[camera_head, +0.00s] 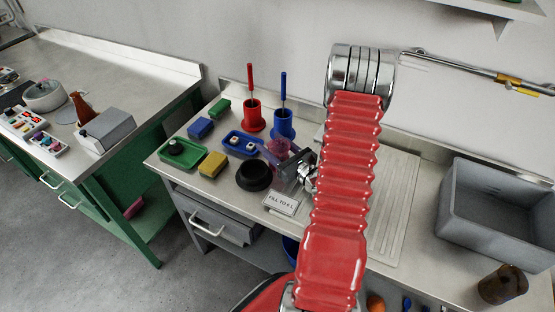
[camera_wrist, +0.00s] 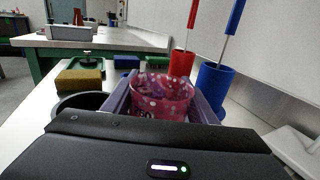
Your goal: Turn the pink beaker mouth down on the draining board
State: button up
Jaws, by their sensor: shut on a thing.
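The pink speckled beaker (camera_wrist: 162,95) is between the jaws of my gripper (camera_wrist: 158,108) in the wrist view, its open mouth facing up. In the head view the beaker (camera_head: 276,148) shows left of my arm, partly hidden by my gripper (camera_head: 284,160). My gripper is shut on it. I cannot tell whether its base touches the counter. The ribbed draining board (camera_head: 398,215) lies to the right, partly hidden behind my red arm, with its visible part bare.
Near the beaker stand a black bowl (camera_head: 254,185), a sign (camera_head: 282,203), a blue tray (camera_head: 240,152), a red cup (camera_head: 253,120) and a blue cup (camera_head: 283,128) with upright brushes. A yellow sponge (camera_head: 213,164) lies left. A grey basin (camera_head: 462,225) is far right.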

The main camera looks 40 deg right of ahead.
jog(key=c, duration=0.3)
jog(key=shift+r, duration=0.15)
jog(key=shift+c, duration=0.2)
jog(key=shift+r, duration=4.9)
